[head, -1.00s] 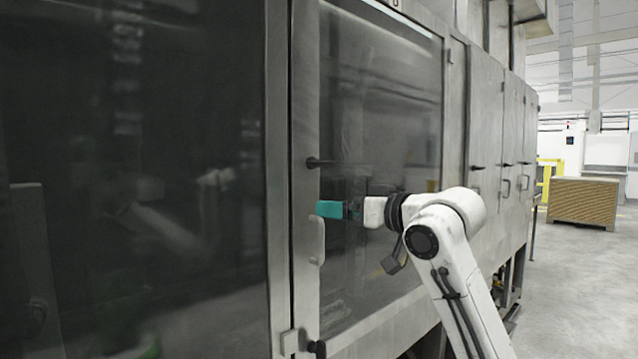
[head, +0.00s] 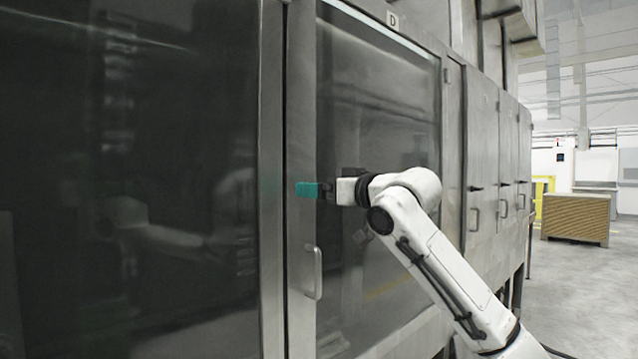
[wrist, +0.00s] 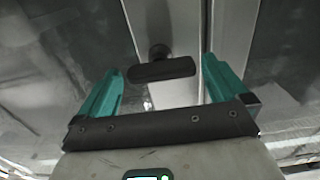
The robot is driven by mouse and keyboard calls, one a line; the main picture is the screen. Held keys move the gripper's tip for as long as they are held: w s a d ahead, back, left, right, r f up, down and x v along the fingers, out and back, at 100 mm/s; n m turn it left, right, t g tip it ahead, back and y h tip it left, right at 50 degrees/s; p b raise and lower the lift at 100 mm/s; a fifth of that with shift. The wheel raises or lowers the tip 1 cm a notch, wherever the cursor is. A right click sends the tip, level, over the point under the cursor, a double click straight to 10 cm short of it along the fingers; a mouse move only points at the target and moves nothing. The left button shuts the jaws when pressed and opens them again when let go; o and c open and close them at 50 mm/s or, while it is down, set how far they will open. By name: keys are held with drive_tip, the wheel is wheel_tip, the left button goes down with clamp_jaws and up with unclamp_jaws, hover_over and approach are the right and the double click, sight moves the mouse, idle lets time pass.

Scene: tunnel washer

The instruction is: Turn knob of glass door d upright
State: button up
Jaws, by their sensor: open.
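Glass door D (head: 375,130) is shut in the washer's metal front, with a "D" label (head: 393,20) above it. In the wrist view its knob (wrist: 162,70) is a black bar lying across the picture, on a round stem at the door's metal edge. My gripper (head: 307,189) is at that edge, above the door's pull handle (head: 314,272), and hides the knob in the head view. In the wrist view my gripper (wrist: 162,64) is open, with one teal finger past each end of the bar. Gaps show between bar and fingers.
A large dark glass panel (head: 130,180) fills the left and reflects my arm. More metal doors (head: 483,150) with handles run along the right. The floor (head: 575,285) at right is clear up to a brown crate (head: 575,218).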

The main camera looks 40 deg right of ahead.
drive_tip(key=shift+w, duration=1)
drive_tip(key=c, duration=1)
